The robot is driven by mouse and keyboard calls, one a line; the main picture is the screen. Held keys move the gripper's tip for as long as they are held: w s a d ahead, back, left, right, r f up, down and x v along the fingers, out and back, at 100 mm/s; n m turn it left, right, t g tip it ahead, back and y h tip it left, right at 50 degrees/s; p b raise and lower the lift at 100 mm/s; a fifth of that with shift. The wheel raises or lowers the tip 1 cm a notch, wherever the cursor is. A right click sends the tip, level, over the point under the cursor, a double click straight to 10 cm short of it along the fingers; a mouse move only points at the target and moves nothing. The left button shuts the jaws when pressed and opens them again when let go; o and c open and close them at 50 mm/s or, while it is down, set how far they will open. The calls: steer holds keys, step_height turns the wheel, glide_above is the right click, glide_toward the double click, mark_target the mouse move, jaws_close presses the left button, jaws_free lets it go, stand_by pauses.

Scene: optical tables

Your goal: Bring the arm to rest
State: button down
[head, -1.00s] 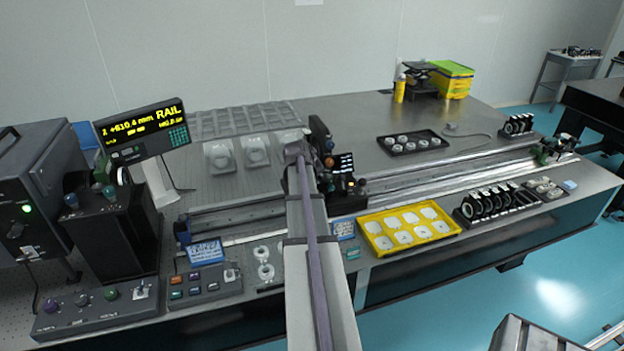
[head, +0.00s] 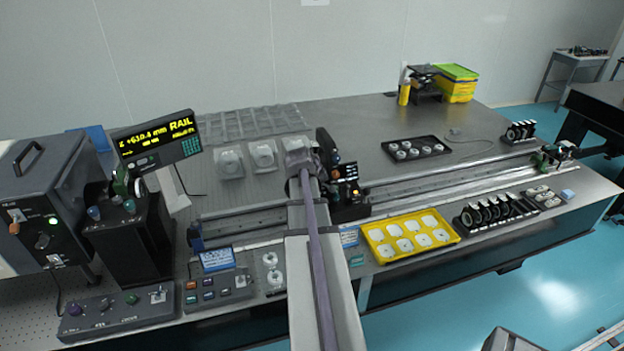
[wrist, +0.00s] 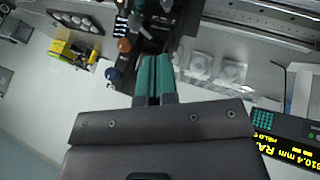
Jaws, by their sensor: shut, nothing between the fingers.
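My arm (head: 318,255) reaches from the bottom of the head view over the near table edge toward the rail carriage. Its wrist end (head: 302,160) is left of the black carriage (head: 345,195). The fingers are hidden behind the wrist in the head view. In the wrist view my gripper (wrist: 153,60) shows two green-tipped fingers pressed together, with nothing between them. The black carriage with its knobs (wrist: 124,45) appears beyond and left of the fingertips; I cannot tell the gap.
A yellow tray of white parts (head: 410,237) and a row of black-mounted optics (head: 490,213) lie right of my arm. The rail display (head: 155,140), black instrument (head: 130,240) and control box (head: 118,312) stand left. The table's back middle (head: 350,115) is bare.

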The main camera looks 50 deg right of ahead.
steer(key=shift+s+r, duration=0.15)
stand_by(0.3)
steer(key=a+f+n+y+b, duration=0.2)
steer(key=a+f, duration=0.1)
steer(key=a, duration=1.2)
steer(key=w+a+f+n+g+y+b, duration=0.1)
steer(key=a+f+y+b, duration=0.1)
steer(key=a, duration=1.4)
steer(key=w+a+f+n+g+y+b, duration=0.1)
steer(key=a+f, duration=0.3)
steer(key=a, duration=1.2)
steer(key=shift+a+n+y+b, duration=0.15)
steer(key=shift+n+y+b, duration=0.45)
steer(key=shift+n+y, duration=0.2)
